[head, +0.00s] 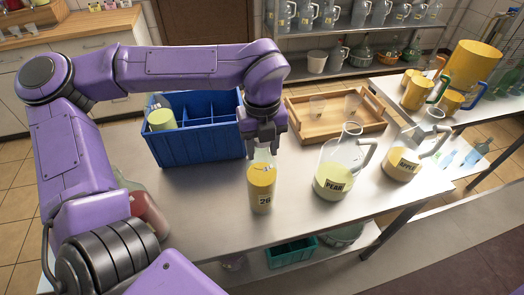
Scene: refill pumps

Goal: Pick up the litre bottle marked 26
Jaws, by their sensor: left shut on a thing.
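The litre bottle marked 26 (262,193) is filled with yellow liquid and has a dark number label facing me. It is upright at the middle of the steel table (215,212). My left gripper (263,150) points down over it and is shut on its clear top. Part of the top is hidden by the fingers. I cannot tell whether the base touches the table. My right gripper is not in view.
A blue divided crate (195,150) holding a bottle stands left of the gripper. A wooden tray (335,128) lies behind. Jugs labelled PEAR (333,182) and APPLE (403,164) stand to the right. A red-filled vessel (150,214) is partly behind my left arm.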

